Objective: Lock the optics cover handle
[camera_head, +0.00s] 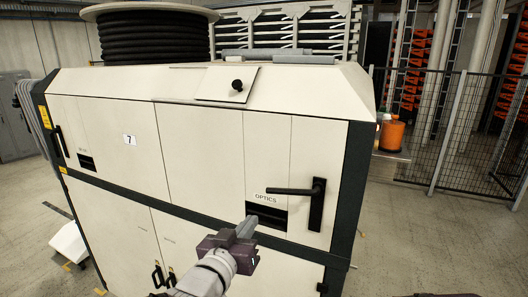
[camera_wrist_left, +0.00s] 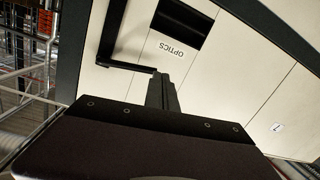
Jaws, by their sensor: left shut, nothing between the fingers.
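The optics cover is a cream panel labelled "OPTICS" (camera_head: 266,198) at the right of the large cabinet's front in the head view. Its black handle (camera_head: 294,191) has a lever pointing left, roughly horizontal, from an upright black plate (camera_head: 316,204). My left gripper (camera_head: 249,223) is shut and empty, below and left of the lever, in front of the dark slot under the label. In the left wrist view the gripper fingers (camera_wrist_left: 161,92) show close together, near the free end of the handle (camera_wrist_left: 128,66). I cannot tell if they touch it.
The cabinet (camera_head: 200,130) fills the middle, with a black hose reel (camera_head: 155,35) and grey racks (camera_head: 285,30) behind its top. An orange container (camera_head: 391,135) stands at the right, by a mesh fence (camera_head: 455,130). Floor is open at the right.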

